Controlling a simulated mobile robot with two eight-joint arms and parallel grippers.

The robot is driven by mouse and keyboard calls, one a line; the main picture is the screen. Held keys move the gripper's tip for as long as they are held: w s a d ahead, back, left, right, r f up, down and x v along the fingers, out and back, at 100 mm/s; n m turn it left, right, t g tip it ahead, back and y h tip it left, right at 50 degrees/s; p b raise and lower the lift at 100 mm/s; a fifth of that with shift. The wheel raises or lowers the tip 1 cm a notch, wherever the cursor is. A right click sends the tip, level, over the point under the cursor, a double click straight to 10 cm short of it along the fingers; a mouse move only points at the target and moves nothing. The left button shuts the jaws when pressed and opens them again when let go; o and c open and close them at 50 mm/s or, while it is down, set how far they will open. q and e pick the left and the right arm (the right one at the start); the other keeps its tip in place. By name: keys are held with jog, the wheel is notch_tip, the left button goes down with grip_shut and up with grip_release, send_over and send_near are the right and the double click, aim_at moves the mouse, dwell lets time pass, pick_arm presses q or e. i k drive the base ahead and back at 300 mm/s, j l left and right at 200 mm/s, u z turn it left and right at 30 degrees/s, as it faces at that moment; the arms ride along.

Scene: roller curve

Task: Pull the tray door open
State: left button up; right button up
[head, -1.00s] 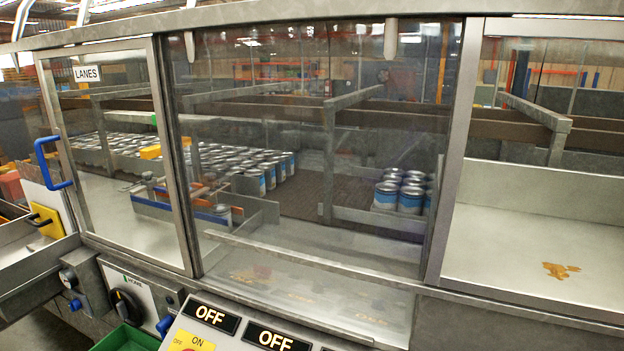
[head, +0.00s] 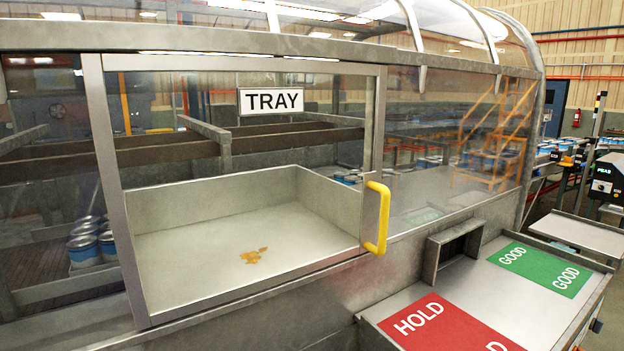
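The tray door (head: 115,190) is a metal-framed clear panel marked with a white TRAY sign (head: 271,101). A yellow handle (head: 378,218) stands on a plate at its right edge. Behind the panel is a grey metal tray (head: 200,262) with an orange-brown stain (head: 253,256) on its floor. The door appears to cover the tray opening. Neither of my grippers shows in the head view.
At the right front is a shelf with a red HOLD area (head: 440,322) and a green GOOD area (head: 540,268). A small metal opening (head: 453,250) is beside them. Cans (head: 92,242) stand behind glass at the left. A dark screen unit (head: 606,178) stands far right.

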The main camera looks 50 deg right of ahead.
aim_at(255, 100)
jog(key=z, duration=1.4)
